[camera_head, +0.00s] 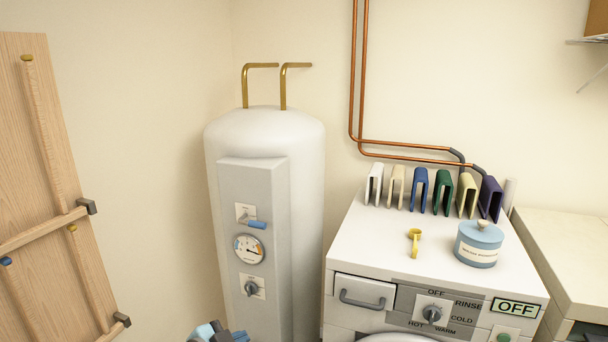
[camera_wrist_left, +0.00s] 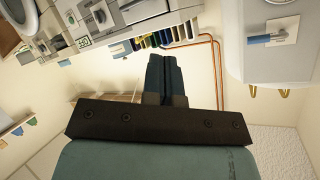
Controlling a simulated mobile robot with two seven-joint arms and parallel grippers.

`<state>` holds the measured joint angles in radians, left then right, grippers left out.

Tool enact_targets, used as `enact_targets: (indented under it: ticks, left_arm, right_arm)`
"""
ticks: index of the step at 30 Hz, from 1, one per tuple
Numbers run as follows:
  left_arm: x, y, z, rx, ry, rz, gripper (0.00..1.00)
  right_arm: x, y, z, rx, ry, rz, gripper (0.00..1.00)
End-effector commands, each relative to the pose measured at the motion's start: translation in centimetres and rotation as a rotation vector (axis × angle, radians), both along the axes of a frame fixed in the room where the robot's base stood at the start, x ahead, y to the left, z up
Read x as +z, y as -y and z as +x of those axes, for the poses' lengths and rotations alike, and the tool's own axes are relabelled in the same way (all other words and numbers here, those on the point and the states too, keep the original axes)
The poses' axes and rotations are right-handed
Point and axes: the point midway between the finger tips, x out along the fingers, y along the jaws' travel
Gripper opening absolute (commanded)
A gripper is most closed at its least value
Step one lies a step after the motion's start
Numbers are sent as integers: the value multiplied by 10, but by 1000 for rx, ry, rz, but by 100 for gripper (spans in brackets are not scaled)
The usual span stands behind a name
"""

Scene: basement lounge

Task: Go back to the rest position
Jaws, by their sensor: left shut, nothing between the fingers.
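My left gripper (camera_head: 218,333) shows only in part at the bottom edge of the head view, in front of the white boiler (camera_head: 265,130). In the left wrist view its dark blue fingers (camera_wrist_left: 165,75) are pressed together with nothing between them. The wrist view is turned over, with the washing machine (camera_wrist_left: 80,25) at upper left and the boiler (camera_wrist_left: 275,60) at right. The fingers look clear of both. My right gripper is not in view.
The washing machine (camera_head: 345,240) stands right of the boiler and carries several coloured folded pieces (camera_head: 443,188), a yellow scoop (camera_head: 414,240) and a blue tub (camera_head: 479,245). A wooden board (camera_head: 30,150) stands at left. Copper pipes (camera_head: 355,70) run down the wall.

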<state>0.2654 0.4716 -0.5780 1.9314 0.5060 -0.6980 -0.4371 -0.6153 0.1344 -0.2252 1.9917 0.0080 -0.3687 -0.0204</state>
Motion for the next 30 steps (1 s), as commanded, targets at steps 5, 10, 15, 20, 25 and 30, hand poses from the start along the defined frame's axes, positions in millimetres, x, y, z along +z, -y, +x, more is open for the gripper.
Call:
enact_targets:
  ticks: [5, 10, 15, 20, 25, 30]
  left_arm:
    - [-72, -3, -57, 148, -111, -149, 0]
    - [-131, -19, -119, 308, -207, -250, 0]
    - [-180, -40, -189, 470, -292, -310, 0]
    - [-207, -57, -239, 573, -341, -328, 0]
    - [-216, -64, -260, 615, -359, -332, 0]
    - [-216, -64, -260, 616, -359, -331, 0]
  right_arm:
    - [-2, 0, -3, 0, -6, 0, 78]
    - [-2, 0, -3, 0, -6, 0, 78]
    - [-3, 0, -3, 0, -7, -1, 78]
    - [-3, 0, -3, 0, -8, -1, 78]
    - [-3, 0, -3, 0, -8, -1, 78]
    - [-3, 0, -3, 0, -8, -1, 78]
